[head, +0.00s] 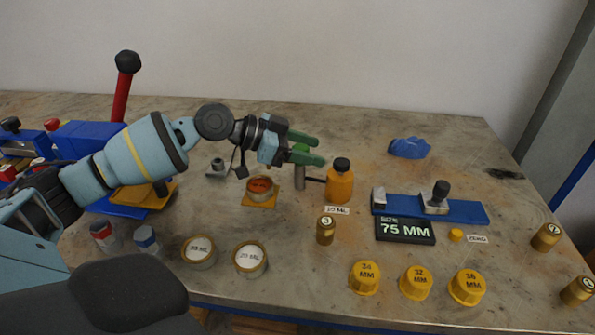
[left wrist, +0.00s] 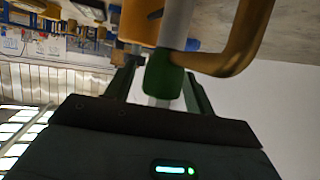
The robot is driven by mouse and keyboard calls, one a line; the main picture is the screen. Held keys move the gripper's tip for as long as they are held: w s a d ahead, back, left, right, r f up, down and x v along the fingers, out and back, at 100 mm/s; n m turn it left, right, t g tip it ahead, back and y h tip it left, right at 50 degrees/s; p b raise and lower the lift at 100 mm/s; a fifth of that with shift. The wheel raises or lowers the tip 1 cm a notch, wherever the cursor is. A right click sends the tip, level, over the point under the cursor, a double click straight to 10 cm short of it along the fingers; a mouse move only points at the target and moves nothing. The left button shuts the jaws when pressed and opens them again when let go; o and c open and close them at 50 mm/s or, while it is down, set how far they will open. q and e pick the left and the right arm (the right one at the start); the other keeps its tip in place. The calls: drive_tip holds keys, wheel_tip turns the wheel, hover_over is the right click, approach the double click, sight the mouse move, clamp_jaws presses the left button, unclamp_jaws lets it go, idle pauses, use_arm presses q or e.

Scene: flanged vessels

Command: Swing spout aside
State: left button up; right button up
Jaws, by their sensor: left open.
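My left gripper (head: 320,151) is open, with green fingers, reaching in from the left above the table. A grey post (head: 300,178) with a green top (head: 300,148) stands at the fingers. In the left wrist view the green top (left wrist: 164,80) lies between the two open fingers, with no clear grip on it. A bronze curved pipe (left wrist: 240,48), perhaps the spout, bends beside the post there. An orange vessel with a black cap (head: 340,183) stands just right of the post, and a short dark bar joins the two at low height. My right gripper is out of view.
A jar with red-orange contents (head: 260,187) sits on a yellow pad left of the post. A blue fixture (head: 465,212) with a 75 MM display (head: 405,230) is at right. Yellow caps (head: 416,282) and labelled jars (head: 250,259) line the front. A blue cloth (head: 409,148) lies behind.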

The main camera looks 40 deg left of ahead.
use_arm(q)
wheel_tip(320, 180, up, 3)
drive_tip(key=shift+f+p, duration=0.1)
drive_tip(key=shift+p, duration=0.85)
drive_tip(key=s+d+r+p, duration=0.1)
drive_tip(key=s+d+p, duration=0.7)
drive_tip(key=s+p, duration=0.3)
drive_tip(key=s, duration=0.3)
drive_tip(key=shift+p, duration=0.4)
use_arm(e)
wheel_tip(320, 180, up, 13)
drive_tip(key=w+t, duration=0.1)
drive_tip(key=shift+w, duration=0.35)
